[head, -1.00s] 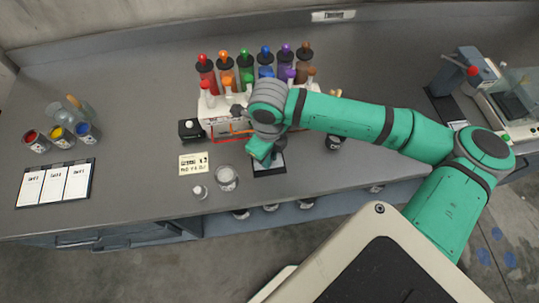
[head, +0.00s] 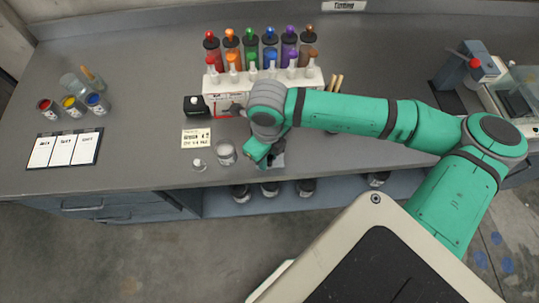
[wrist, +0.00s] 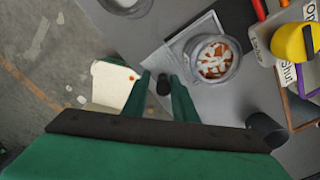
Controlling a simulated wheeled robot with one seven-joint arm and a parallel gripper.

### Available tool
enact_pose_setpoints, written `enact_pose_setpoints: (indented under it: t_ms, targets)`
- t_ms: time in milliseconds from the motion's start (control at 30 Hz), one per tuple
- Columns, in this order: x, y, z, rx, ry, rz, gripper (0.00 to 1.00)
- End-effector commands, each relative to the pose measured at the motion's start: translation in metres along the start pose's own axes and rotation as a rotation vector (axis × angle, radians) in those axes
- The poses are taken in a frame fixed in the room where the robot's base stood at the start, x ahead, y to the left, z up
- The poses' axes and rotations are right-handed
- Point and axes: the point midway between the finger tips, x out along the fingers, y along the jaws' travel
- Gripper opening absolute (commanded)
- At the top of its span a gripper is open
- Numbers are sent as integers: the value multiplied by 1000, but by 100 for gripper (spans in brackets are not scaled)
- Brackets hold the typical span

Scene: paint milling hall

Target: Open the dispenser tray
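The white dispenser (head: 313,86) stands on the bench in the head view, with coloured bottles along it. My gripper (head: 272,161) is in front of it by the bench's front edge, pointing down. In the wrist view, my gripper (wrist: 161,76) has its two green fingers apart. A small dark knob (wrist: 163,86) shows between them; contact with the fingers cannot be told. Just beyond lies a flat grey plate with a dark edge (wrist: 196,29), perhaps the tray. A clear cup (wrist: 213,58) with orange and white contents is by it. My arm hides much of this area in the head view.
A glass beaker (head: 226,152), a small white-topped bottle (head: 198,164) and a note card (head: 196,138) stand left of my gripper. Paint cans (head: 72,106) and a card board (head: 64,149) are further left. A scale (head: 511,103) is at the right.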

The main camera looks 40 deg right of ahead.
Motion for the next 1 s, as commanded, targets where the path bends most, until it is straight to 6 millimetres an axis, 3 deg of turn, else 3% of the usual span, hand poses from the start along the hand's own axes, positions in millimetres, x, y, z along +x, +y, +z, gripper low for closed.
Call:
enact_pose_setpoints:
  t_ms: [367, 800, 1000]
  targets:
    - [-8, -5, -2, 10, 3, -7, 24]
    - [-83, -3, 0, 5, 2, -7, 24]
    - [-104, -4, -1, 9, 2, -4, 24]
